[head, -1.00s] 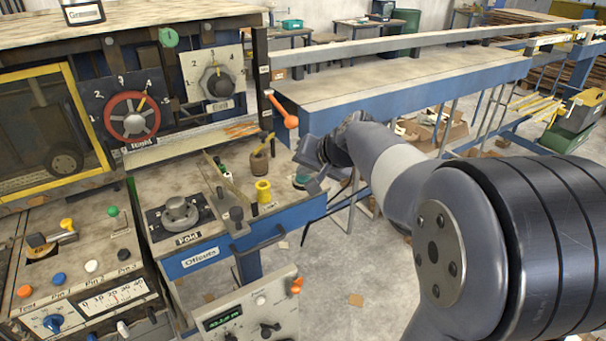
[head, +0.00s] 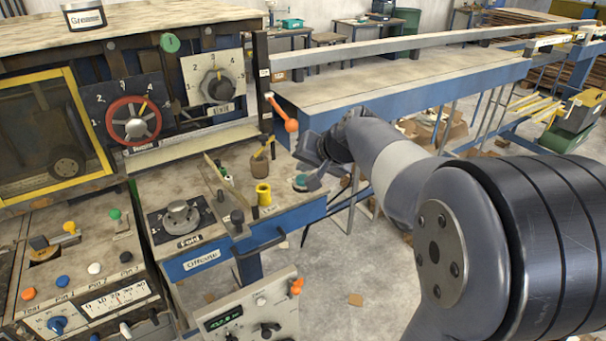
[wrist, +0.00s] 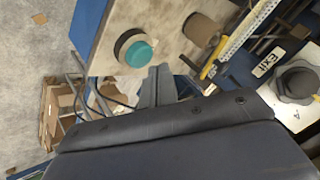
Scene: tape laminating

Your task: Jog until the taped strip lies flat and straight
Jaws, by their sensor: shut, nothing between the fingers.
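A round teal button (wrist: 139,54) in a dark collar sits on the small bench top in the wrist view. In the head view it shows as a small teal spot (head: 300,181) at the bench's right corner, partly hidden by my gripper. My gripper (wrist: 158,72) is shut and empty, its fingertips beside the button's lower right edge; I cannot tell whether they touch it. It also shows in the head view (head: 317,179), over the bench corner. A pale band (head: 192,146) runs below the two dials; I cannot make out a taped strip on it.
A hand-wheel dial (head: 133,121) and a grey knob (head: 218,86) are on the machine behind. Open floor lies right of the bench.

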